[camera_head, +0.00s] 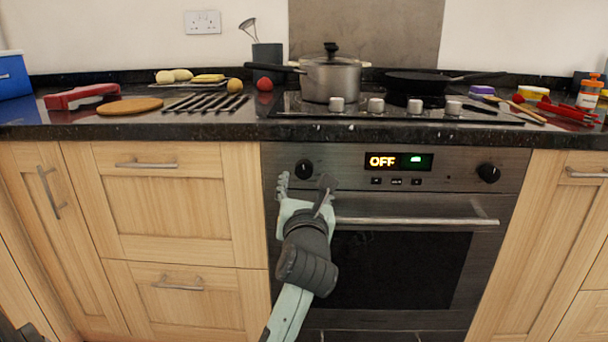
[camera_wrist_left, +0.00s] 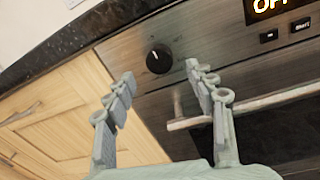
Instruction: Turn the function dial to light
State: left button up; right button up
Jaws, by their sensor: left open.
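The oven's control panel (camera_head: 345,162) has a round black dial at the left (camera_head: 304,169) and another black dial at the right (camera_head: 488,173). The display (camera_head: 398,161) between them reads OFF in orange beside a green symbol. No dial labels are legible, so I cannot tell which is the function dial. My left gripper (camera_head: 305,184) is open and empty just in front of and below the left dial. In the left wrist view the left dial (camera_wrist_left: 159,59) shows beyond the gap between the open fingers (camera_wrist_left: 158,82), apart from them. My right gripper is not in view.
The oven door handle (camera_head: 418,222) runs just right of my left gripper. Wooden drawers (camera_head: 165,200) stand left of the oven. A pot (camera_head: 335,78) and a pan (camera_head: 415,84) sit on the hob above, with silver knobs (camera_head: 376,105) along its front.

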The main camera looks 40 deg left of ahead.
aim_at(304, 173)
pick_arm(q)
jog(key=shift+x, duration=2.25)
jog(key=shift+c, duration=0.6)
